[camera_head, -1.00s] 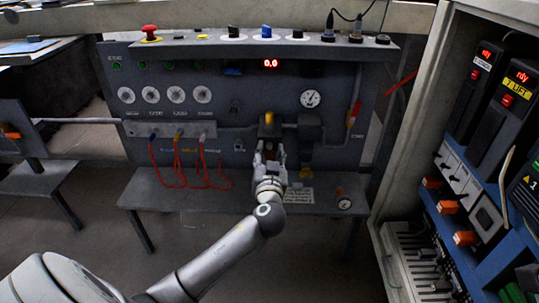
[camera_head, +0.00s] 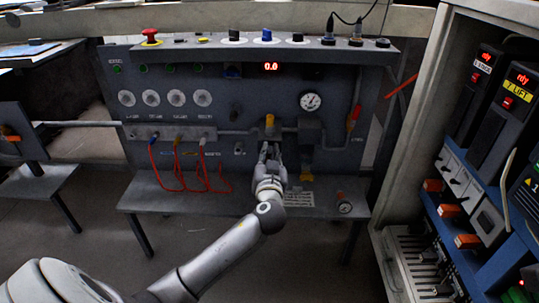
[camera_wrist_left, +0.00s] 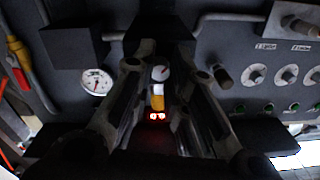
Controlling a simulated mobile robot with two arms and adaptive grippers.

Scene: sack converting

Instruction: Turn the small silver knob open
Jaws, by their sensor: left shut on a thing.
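My left gripper (camera_head: 268,149) reaches up to the middle of the grey test panel, just below a yellow-topped part (camera_head: 270,119). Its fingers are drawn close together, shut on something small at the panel. In the left wrist view, which looks upside down, the fingers frame a small round pale piece (camera_wrist_left: 160,72) with a red mark, probably the small silver knob. The fingers and the dark view hide much of it, so I cannot tell how far it is turned. My right gripper is out of view.
A pressure gauge (camera_head: 310,101) and a dark block (camera_head: 309,128) sit right of the gripper. Red cables (camera_head: 154,165) hang left. A red display (camera_head: 271,67) reads 0.0. A shelf (camera_head: 230,204) juts out below; a rack (camera_head: 465,150) stands at the right.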

